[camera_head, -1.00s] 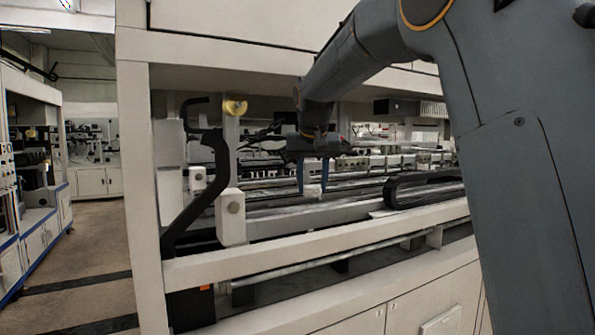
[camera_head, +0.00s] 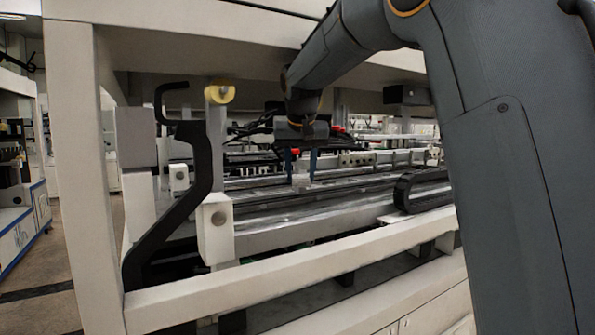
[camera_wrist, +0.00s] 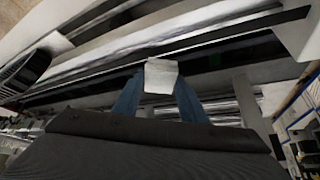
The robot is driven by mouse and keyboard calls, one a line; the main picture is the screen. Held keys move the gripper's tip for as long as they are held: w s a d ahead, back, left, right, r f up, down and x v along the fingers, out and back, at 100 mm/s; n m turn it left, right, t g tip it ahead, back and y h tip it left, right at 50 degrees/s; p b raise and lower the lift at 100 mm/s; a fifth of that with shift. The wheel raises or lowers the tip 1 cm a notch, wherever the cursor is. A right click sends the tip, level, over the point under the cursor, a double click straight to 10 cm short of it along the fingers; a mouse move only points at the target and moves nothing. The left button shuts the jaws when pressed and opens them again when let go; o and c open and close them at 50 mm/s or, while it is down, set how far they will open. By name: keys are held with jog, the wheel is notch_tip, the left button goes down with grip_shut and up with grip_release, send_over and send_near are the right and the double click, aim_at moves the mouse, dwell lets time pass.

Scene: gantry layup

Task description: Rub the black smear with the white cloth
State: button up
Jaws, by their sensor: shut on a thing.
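My gripper (camera_head: 301,178) has two blue fingers pointing down, inside the white machine frame. It is shut on the white cloth (camera_wrist: 161,76), a small pale block-like piece between the fingertips in the wrist view. The cloth also shows as a small pale patch in the head view (camera_head: 301,181). It hangs over the long grey rails; whether it touches them I cannot tell. I cannot make out the black smear in either view.
A white front beam (camera_head: 300,265) crosses before the gripper. A white upright (camera_head: 85,170) and a black curved bracket (camera_head: 190,190) stand at the left. A black cable chain (camera_head: 422,188) lies right of the gripper. An overhead white beam (camera_head: 190,40) runs above the arm.

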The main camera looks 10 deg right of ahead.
aim_at(332, 207)
jog(key=shift+w, duration=0.35)
notch_tip(332, 207, down, 6)
jog(key=b, duration=0.5)
jog(key=shift+b, duration=0.4)
jog(key=shift+f+b, duration=0.5)
jog(key=shift+f, duration=0.45)
jog(key=shift+d, duration=0.1)
dwell(0.3)
jog(key=shift+w+d+r+p, duration=0.15)
jog(key=shift+d+p, duration=0.1)
jog(key=shift+d, duration=0.3)
jog(key=shift+w+d+f+p, duration=0.1)
jog(key=shift+w+d+p, duration=0.15)
jog(key=shift+d, duration=0.3)
jog(key=shift+w+d+r+p, duration=0.1)
jog(key=shift+d+p, duration=0.2)
jog(key=shift+d, duration=0.25)
jog(key=shift+w+d+f+p, duration=0.1)
jog(key=shift+w+d+p, duration=0.15)
jog(key=shift+d, duration=0.4)
jog(key=shift+w+d+f+p, duration=0.1)
jog(key=shift+w+d+p, duration=0.15)
jog(key=shift+d, duration=0.45)
jog(key=shift+w+d+p, duration=0.15)
jog(key=shift+d+p, duration=0.1)
jog(key=shift+d, duration=0.4)
